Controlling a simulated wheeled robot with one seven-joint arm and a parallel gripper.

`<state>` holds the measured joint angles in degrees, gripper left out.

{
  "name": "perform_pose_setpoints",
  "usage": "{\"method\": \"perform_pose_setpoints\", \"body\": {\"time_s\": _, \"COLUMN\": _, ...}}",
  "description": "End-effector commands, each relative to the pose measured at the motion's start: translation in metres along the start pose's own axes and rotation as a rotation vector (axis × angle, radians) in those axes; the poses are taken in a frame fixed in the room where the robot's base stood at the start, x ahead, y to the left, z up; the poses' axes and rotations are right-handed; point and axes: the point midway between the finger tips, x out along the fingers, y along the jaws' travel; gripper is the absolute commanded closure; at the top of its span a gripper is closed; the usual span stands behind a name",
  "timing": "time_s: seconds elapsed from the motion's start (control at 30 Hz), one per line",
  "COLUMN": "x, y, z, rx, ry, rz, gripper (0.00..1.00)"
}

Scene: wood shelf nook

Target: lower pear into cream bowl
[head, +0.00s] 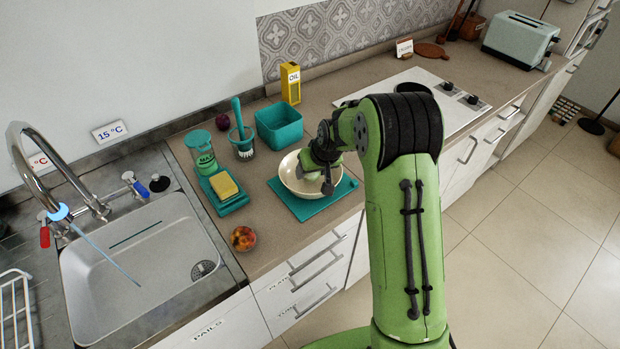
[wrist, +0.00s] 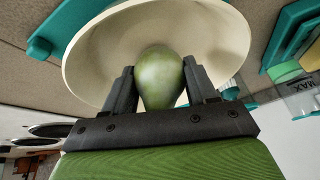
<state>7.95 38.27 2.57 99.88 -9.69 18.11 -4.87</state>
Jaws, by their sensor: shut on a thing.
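The green pear (wrist: 160,78) is held between the two fingers of my gripper (wrist: 162,85) in the wrist view. The cream bowl (wrist: 92,52) is right behind the pear there, its inside facing the camera. In the head view the bowl (head: 287,179) sits on a teal board (head: 312,210) on the counter. My gripper (head: 312,172) is over the bowl in the head view, and the pear is mostly hidden by my arm. I cannot tell whether the pear touches the bowl.
A teal tray with a yellow sponge (head: 223,186) stands left of the bowl. A teal bin (head: 280,125) and a yellow oil box (head: 291,84) stand behind it. A peach (head: 243,238) lies at the front left, near the sink (head: 140,265).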

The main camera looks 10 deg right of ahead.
Motion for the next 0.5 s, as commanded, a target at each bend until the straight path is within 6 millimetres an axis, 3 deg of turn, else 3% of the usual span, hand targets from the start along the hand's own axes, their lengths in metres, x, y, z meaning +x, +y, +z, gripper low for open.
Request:
{"method": "perform_pose_setpoints", "body": {"time_s": 0.37, "x": -0.0004, "y": -0.0001, "z": -0.0003, "rx": 0.0, "ry": 0.001, "rz": 0.0, "gripper": 0.76}}
{"method": "perform_pose_setpoints", "body": {"time_s": 0.4, "x": -0.0004, "y": -0.0001, "z": -0.0003, "rx": 0.0, "ry": 0.001, "rz": 0.0, "gripper": 0.37}}
{"method": "perform_pose_setpoints", "body": {"time_s": 0.5, "x": -0.0004, "y": -0.0001, "z": -0.0003, "rx": 0.0, "ry": 0.001, "rz": 0.0, "gripper": 0.22}}
